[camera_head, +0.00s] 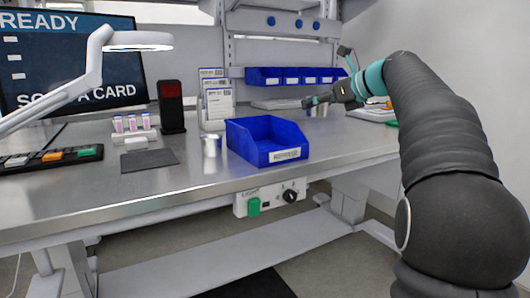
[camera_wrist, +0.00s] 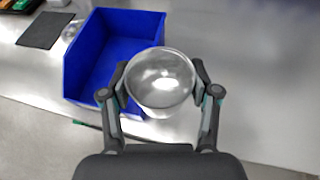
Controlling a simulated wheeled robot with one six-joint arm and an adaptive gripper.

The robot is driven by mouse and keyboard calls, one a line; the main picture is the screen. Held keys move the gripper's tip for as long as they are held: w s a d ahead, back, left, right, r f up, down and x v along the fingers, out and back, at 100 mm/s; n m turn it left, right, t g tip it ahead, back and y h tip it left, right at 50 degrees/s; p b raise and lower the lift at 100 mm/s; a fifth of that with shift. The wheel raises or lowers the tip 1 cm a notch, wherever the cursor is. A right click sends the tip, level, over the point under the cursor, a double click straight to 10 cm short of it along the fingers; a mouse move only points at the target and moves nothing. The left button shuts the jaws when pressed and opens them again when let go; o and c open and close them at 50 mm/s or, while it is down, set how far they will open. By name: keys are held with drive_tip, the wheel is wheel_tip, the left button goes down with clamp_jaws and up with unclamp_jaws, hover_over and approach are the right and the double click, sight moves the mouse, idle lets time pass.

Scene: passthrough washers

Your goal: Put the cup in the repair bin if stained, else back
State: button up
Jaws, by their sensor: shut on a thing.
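In the wrist view the cup (camera_wrist: 160,80) sits between the two fingers (camera_wrist: 160,88), round end facing the camera. Bright reflections cover it; I see no clear stain, and its far side is hidden. The blue bin (camera_wrist: 72,75) lies behind and to the left of the cup in the wrist view. It is open-topped, its visible inside looks empty, and its front label is too small to read.
A second shiny cup (camera_head: 211,145) stands on the metal bench (camera_head: 190,180) left of the bin. A dark mat (camera_head: 149,159), a card holder (camera_head: 217,105) and a black device with a red panel (camera_head: 171,105) are nearby. Small blue bins (camera_head: 290,76) line the back.

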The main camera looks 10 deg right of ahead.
drive_tip(key=w+a+n+g+y, duration=0.1)
drive_tip(key=w+a+n+y, duration=0.1)
drive_tip(key=a, duration=1)
drive_tip(key=shift+s+f+b, duration=0.15)
drive_tip(key=shift+f+b, duration=1.25)
drive_tip(key=shift+f, duration=3.6)
drive_tip(key=shift+f, duration=0.15)
drive_tip(key=o, duration=1)
